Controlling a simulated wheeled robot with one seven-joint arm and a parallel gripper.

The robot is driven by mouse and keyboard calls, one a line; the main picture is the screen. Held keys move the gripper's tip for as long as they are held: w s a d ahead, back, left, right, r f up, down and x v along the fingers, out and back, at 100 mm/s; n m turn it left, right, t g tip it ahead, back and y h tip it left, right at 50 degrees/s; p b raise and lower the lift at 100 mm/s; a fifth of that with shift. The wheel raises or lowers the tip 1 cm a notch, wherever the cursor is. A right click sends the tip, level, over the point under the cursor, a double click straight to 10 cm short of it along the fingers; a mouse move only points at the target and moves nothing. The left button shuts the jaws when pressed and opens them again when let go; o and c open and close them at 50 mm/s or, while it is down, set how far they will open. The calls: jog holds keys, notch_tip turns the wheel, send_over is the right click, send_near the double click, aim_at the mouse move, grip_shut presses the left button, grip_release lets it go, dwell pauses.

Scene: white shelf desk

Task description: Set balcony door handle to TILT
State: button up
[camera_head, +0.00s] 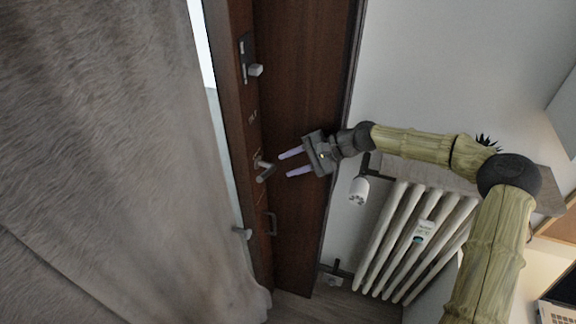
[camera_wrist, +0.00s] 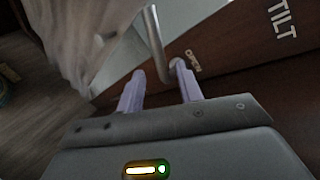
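The brown balcony door (camera_head: 296,90) has a metal lever handle (camera_head: 266,173) at mid-height, tilted in the head view. In the wrist view the handle (camera_wrist: 154,42) is a grey bar running down between the fingertips; contact cannot be told. The label OPEN (camera_wrist: 193,60) is beside the handle base, and the label TILT (camera_wrist: 283,18) is farther right. My gripper (camera_head: 284,165) is open, with its two pale purple fingers pointing at the handle from the right. The gripper (camera_wrist: 158,72) also shows in the wrist view with nothing gripped.
A grey curtain (camera_head: 110,150) hangs left of the door. A lock fitting (camera_head: 250,65) is higher on the door, and a small pull (camera_head: 272,224) is lower. A white radiator (camera_head: 415,240) with a thermostat knob (camera_head: 358,190) stands right of the door, below my arm.

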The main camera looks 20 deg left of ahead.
jog(key=c, duration=0.5)
jog(key=shift+s+f, duration=0.25)
jog(key=shift+s, duration=0.05)
grip_shut()
jog(key=s+d+f+m+t+y+b, duration=0.2)
jog(key=s+d+f+m+y+b, duration=0.1)
jog(key=m, duration=0.7)
jog(key=s+d+f+m+t+y+b, duration=0.2)
jog(key=s+d+f+m+y+b, duration=0.1)
jog(key=m, duration=0.7)
notch_tip(320, 180, down, 2)
jog(key=shift+s+d+f+m+y+b, duration=0.2)
jog(key=shift+s+d+m+y+b, duration=0.15)
jog(key=shift+s+d, duration=0.2)
